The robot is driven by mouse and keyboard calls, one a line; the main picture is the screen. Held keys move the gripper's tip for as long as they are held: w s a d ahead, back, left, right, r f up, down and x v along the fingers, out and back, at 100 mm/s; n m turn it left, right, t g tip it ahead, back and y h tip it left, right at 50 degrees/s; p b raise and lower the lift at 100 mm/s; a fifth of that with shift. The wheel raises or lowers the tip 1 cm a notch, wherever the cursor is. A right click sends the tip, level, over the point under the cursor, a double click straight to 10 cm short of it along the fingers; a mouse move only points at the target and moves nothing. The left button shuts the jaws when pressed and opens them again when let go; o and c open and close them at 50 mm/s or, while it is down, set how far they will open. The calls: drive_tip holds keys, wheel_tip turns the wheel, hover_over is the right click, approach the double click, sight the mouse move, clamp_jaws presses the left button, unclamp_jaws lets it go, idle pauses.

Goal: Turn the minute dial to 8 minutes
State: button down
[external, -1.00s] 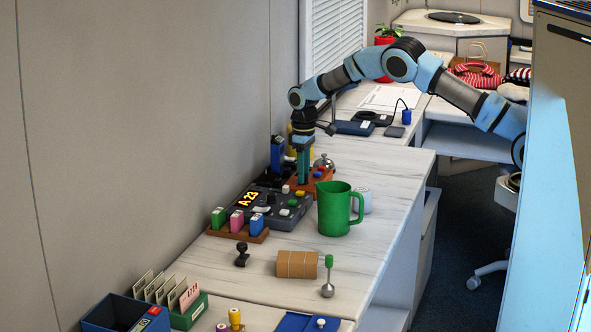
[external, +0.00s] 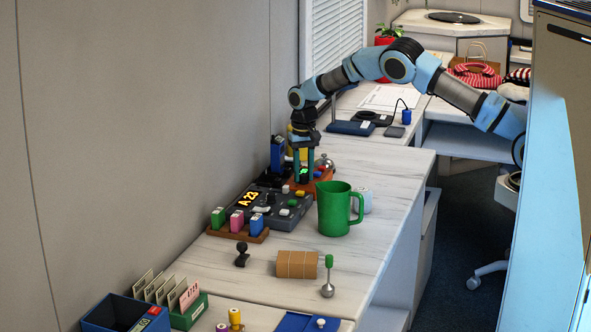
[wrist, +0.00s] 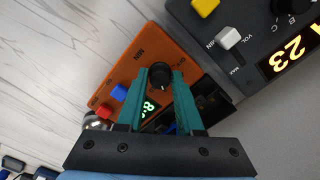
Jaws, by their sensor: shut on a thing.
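The orange timer box (wrist: 137,60) lies under my gripper in the wrist view; part of it also shows in the external view (external: 326,178). Its black minute dial (wrist: 160,76) sits between my teal fingertips, near the MIN lettering. My gripper (wrist: 161,82) points down and is shut on the dial; in the external view my gripper (external: 304,178) stands over the box. The timer's green display (wrist: 149,106) shows between the fingers and begins with an 8; the rest of the reading is partly hidden. The dial's pointer mark is too small to read.
A blue button (wrist: 119,92) and a red button (wrist: 104,112) are on the box, with a metal bell (external: 324,161) behind it. A grey console (external: 268,214) reading A 23 is close by. A green mug (external: 335,212) stands to the right.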

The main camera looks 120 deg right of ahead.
sight(303, 175)
drive_tip(key=shift+r+m, duration=0.1)
drive_tip(key=shift+m, duration=0.5)
drive_tip(key=c, duration=0.6)
unclamp_jaws()
drive_tip(key=shift+o, duration=0.2)
wheel_tip(303, 175, up, 11)
drive_tip(key=b, duration=0.2)
